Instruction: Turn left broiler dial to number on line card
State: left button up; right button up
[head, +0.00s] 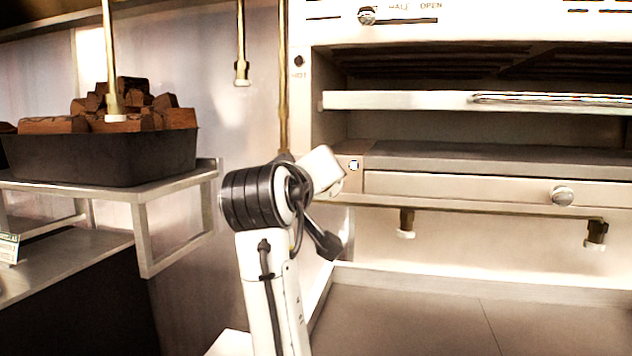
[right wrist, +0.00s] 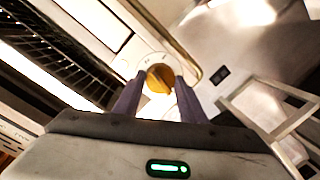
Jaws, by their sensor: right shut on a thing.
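The broiler dial (right wrist: 158,72) is a round yellow-orange knob on a pale panel in the right wrist view. My right gripper (right wrist: 158,84) has its two purple fingers on either side of the knob and is shut on it. The dial's number marks are too small to read. In the head view my right arm comes up from the bottom, and its wrist hides the dial and fingers at the broiler's left side. A small card with a green top (head: 8,248) stands at the left edge of the head view; its text is unreadable. My left gripper is out of view.
The steel broiler (head: 450,185) fills the right of the head view, with a drawer knob (head: 562,196) and a rack handle (head: 550,99). A black pan (head: 100,157) of brown blocks sits on a metal shelf (head: 175,195) at left. Brass rods hang above.

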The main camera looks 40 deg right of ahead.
dwell(0.3)
jog(key=o, duration=1.1)
jog(key=shift+a, duration=0.1)
jog(key=shift+c, duration=0.2)
notch_tip(320, 180, up, 10)
